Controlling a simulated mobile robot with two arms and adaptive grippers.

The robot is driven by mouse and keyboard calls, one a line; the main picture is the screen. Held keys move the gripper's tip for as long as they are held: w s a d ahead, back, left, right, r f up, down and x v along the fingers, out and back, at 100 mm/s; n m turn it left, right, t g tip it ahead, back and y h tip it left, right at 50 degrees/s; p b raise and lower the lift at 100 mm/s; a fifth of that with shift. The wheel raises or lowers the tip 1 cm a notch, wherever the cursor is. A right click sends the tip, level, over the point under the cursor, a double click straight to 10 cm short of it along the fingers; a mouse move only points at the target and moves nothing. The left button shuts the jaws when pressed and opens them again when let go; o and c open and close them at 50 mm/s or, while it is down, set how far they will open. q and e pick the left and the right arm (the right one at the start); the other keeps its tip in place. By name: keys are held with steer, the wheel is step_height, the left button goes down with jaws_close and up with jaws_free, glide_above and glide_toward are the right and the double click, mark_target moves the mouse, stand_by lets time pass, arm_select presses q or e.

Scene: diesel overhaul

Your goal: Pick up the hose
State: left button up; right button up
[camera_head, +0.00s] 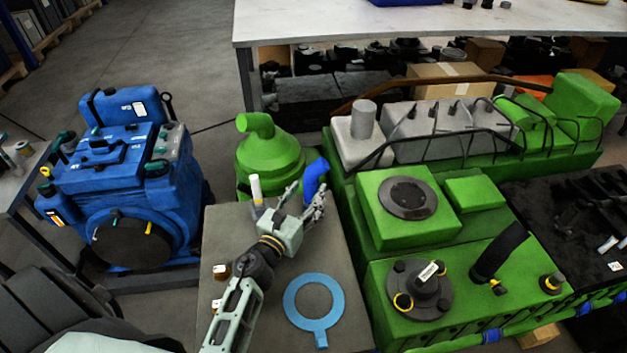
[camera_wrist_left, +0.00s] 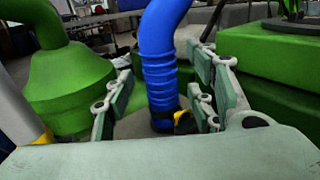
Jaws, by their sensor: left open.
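A blue ribbed hose (camera_head: 315,178) stands upright on the grey table beside the green engine; its curved upper part and ribbed middle fill the centre of the left wrist view (camera_wrist_left: 160,70). A black and yellow clamp (camera_wrist_left: 180,122) is at its lower end. My left gripper (camera_head: 308,197) is open and empty just in front of the hose. In the left wrist view, the fingers (camera_wrist_left: 160,105) are spread to either side of the hose, with no clear contact. How deep the hose sits between them cannot be told. My right gripper is not in view.
The green engine (camera_head: 405,240) stands close on the right, and a green housing (camera_head: 270,160) is behind the gripper. A white-topped cylinder (camera_head: 256,188) stands to its left. A blue ring gasket (camera_head: 321,337) lies on the grey table (camera_head: 345,260). A blue engine (camera_head: 125,185) is far left.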

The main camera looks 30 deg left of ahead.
mark_target(308, 192)
arm_select(q)
steer(key=w, duration=0.3)
steer(key=shift+w+f, duration=0.15)
jaws_close()
stand_by(0.4)
